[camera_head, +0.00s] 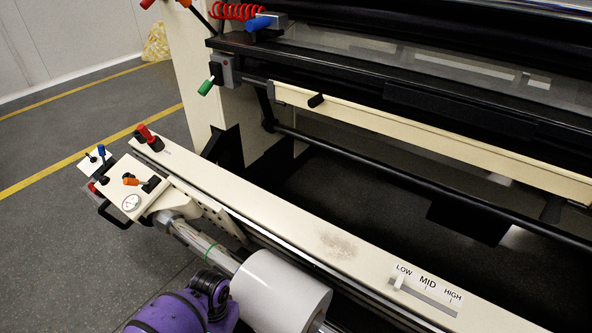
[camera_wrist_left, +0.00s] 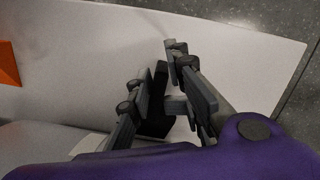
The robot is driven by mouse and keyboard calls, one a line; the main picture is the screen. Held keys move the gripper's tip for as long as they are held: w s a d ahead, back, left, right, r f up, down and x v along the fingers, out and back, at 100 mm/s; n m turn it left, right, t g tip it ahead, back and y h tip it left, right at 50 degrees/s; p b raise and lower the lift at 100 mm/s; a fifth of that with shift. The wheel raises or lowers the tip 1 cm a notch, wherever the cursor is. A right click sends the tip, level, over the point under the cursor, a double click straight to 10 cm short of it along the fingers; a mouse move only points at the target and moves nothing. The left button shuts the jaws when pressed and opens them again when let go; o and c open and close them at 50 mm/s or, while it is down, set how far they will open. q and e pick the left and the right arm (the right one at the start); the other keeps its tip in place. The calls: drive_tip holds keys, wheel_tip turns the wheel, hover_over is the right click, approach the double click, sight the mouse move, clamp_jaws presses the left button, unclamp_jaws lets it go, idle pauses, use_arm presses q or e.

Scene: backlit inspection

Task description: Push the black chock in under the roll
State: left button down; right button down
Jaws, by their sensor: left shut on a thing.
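The white roll (camera_head: 280,292) lies at the bottom of the head view, in front of the machine's cream rail, partly cut off by the frame edge. My purple left arm shows beside it; its gripper is hidden there. In the left wrist view my left gripper (camera_wrist_left: 160,68) is shut on the black chock (camera_wrist_left: 156,108), which sits dark between the two fingers. The chock's far end is partly covered by the fingers. A pale surface lies behind the gripper; I cannot tell whether the chock touches it. My right gripper is in neither view.
The cream rail (camera_head: 250,205) with a LOW-MID-HIGH slider (camera_head: 424,289) runs beyond the roll. A control panel (camera_head: 128,186) with levers stands at left. An orange block (camera_wrist_left: 8,64) is at the wrist view's left edge. Open grey floor (camera_head: 60,260) lies at left.

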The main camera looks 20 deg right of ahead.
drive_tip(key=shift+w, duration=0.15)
use_arm(q)
drive_tip(key=c, duration=1.3)
unclamp_jaws()
drive_tip(key=shift+c, duration=0.2)
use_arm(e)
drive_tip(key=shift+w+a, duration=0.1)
use_arm(q)
wheel_tip(320, 180, up, 12)
drive_tip(key=w+d, duration=0.1)
drive_tip(key=shift+w, duration=0.3)
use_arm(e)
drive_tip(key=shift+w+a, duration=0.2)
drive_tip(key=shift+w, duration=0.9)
